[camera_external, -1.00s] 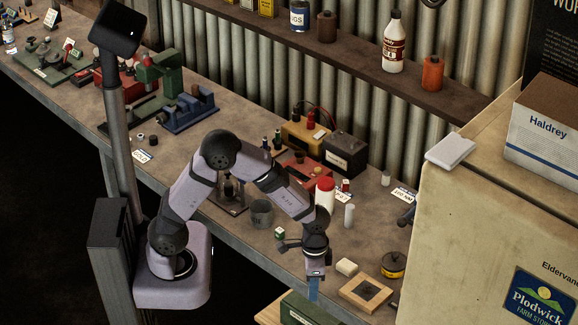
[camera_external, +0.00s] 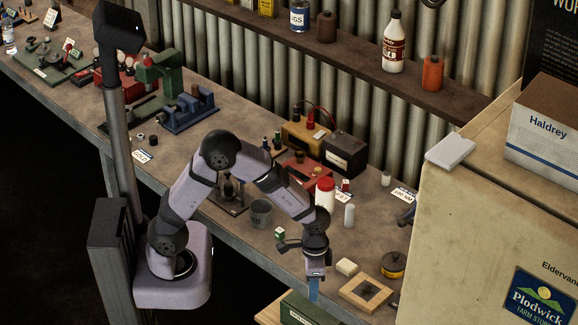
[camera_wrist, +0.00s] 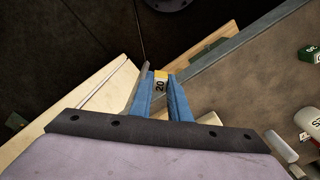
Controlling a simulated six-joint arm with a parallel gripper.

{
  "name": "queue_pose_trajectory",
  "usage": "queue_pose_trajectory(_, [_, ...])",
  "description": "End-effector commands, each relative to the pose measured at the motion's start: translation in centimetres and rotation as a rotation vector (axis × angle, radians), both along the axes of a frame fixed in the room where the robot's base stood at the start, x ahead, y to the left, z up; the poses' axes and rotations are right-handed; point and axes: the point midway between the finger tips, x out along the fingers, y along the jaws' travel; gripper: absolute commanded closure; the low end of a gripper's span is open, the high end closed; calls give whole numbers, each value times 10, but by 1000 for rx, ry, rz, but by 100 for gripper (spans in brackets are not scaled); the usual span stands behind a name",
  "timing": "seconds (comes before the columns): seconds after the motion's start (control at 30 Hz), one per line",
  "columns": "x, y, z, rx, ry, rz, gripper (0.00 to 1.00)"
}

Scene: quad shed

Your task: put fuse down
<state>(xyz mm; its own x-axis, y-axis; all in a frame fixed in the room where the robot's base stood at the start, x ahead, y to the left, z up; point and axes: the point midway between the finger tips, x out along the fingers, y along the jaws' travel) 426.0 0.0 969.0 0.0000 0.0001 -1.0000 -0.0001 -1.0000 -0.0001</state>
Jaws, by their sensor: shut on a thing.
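The fuse (camera_wrist: 161,80) shows in the wrist view as a small block with a yellow top and a white face marked 20. My gripper (camera_wrist: 160,86) has its blue fingers shut on the fuse. In the external view my gripper (camera_external: 314,291) points down at the bench's front edge, left of a wooden frame. The fuse is too small or hidden to make out there. I cannot tell whether it touches anything below.
A wooden frame (camera_external: 366,294), a cream block (camera_external: 347,267) and a yellow-and-dark tin (camera_external: 393,265) stand right of my gripper. A green box (camera_external: 300,310) lies below the bench edge. A grey cup (camera_external: 261,212) and a white bottle with red cap (camera_external: 325,193) stand behind.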

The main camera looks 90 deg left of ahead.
Motion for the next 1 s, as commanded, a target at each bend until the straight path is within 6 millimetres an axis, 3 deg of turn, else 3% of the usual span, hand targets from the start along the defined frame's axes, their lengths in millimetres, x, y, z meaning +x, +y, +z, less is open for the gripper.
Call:
queue_pose_trajectory(0.17, [8,8,3,0,-2,3,100])
queue_pose_trajectory(0.37, [34,40,14,0,-4,8,100])
queue_pose_trajectory(0.57, [67,104,36,1,-5,10,100])
queue_pose_trajectory(0.7, [80,159,55,1,-4,10,100])
queue_pose_trajectory(0.87, [82,222,78,1,-2,10,100])
queue_pose_trajectory(1.0, [72,278,99,1,-2,9,100])
